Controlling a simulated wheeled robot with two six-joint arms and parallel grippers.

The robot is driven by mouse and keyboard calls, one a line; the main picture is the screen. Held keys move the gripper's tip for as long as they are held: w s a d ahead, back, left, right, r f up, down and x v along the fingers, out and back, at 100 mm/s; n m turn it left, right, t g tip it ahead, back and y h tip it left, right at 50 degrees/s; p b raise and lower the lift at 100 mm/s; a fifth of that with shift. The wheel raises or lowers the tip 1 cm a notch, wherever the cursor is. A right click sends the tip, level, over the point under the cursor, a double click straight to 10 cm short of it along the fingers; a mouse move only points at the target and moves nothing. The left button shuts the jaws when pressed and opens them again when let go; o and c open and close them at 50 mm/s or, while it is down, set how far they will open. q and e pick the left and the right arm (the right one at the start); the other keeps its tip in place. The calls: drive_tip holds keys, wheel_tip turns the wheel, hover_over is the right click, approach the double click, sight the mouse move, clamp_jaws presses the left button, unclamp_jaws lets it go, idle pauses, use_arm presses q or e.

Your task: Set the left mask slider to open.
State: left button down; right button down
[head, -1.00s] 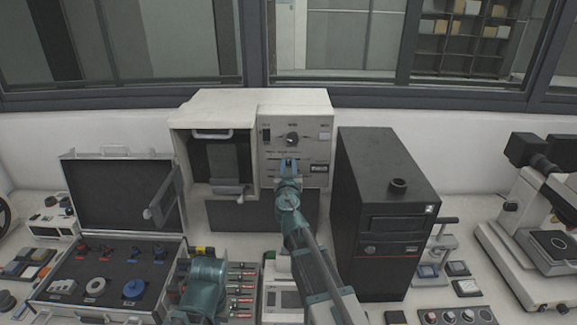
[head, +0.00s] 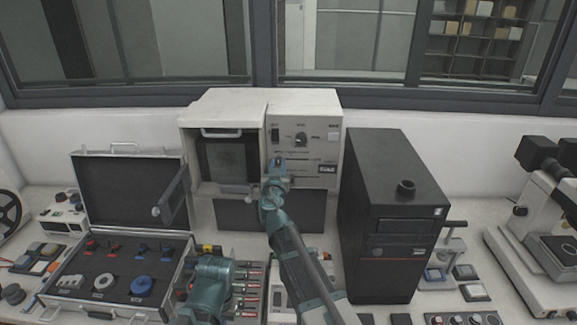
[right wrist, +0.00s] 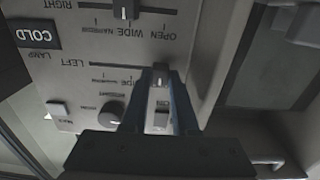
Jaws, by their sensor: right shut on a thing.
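In the right wrist view the panel appears upside down. The left mask slider (right wrist: 160,75) has a dark knob in the slot marked LEFT, right of the WIDE and NARROW labels there. The label under the knob is hidden by my fingers. My right gripper (right wrist: 160,88) is shut on this knob; it also shows at the panel in the head view (head: 276,165). The right mask slider (right wrist: 125,8) sits near its WIDE mark. My left gripper is out of view.
An open case (head: 128,220) with small parts stands at the left. A black computer-like tower (head: 385,255) stands close to the right of my right arm. A microscope-like instrument (head: 530,220) is at the far right. A knob (right wrist: 112,112) and switches lie near my fingers.

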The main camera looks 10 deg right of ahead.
drive_tip(key=shift+a, duration=0.2)
drive_tip(key=c, duration=0.7)
unclamp_jaws()
drive_tip(key=shift+a, duration=0.1)
